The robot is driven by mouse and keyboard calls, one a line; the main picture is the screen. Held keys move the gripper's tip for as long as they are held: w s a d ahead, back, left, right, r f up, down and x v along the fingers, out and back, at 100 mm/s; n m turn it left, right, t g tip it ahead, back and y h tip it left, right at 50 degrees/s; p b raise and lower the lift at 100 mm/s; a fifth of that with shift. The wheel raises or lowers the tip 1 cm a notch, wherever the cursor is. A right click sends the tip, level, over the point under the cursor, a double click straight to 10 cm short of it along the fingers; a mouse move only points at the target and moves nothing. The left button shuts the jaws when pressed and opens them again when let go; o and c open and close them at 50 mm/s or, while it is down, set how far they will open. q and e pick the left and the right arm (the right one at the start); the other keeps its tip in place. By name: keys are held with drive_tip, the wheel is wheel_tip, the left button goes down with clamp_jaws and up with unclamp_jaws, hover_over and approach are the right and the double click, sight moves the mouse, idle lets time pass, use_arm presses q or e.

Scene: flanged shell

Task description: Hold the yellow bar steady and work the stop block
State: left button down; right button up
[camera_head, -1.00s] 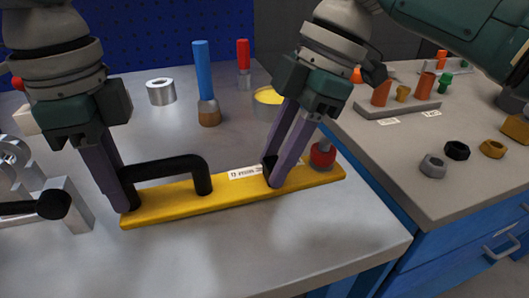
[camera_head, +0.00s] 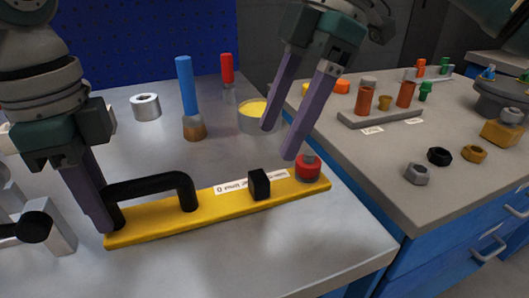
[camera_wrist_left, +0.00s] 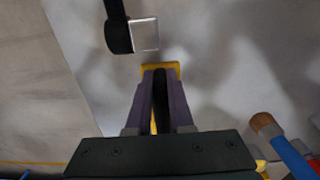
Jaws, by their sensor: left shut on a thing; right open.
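The yellow bar (camera_head: 160,228) lies along the front of the grey bench, with a black handle (camera_head: 150,187) at its left part and a white scale label on top. My left gripper (camera_head: 110,218) is shut on the handle's left end; the wrist view also shows this gripper (camera_wrist_left: 160,80) over the bar's end. The stop block (camera_head: 259,184), small and black, sits on the bar over the label, right of the middle. A red and grey knob (camera_head: 307,168) is at the bar's right end. My right gripper (camera_head: 281,140) is open and empty, above and behind the bar between block and knob.
Behind the bar stand a blue-handled brush (camera_head: 186,90), a red-handled tool (camera_head: 227,70), a yellow-filled tin (camera_head: 252,115) and a metal ring (camera_head: 146,107). A metal clamp (camera_head: 45,228) is close at left. The right bench (camera_head: 390,155) holds nuts and a peg rack.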

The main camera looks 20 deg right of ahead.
drive_tip(key=v, duration=0.5)
drive_tip(key=shift+r, duration=0.1)
use_arm(q)
drive_tip(key=c, duration=0.7)
unclamp_jaws()
drive_tip(key=shift+r, duration=0.1)
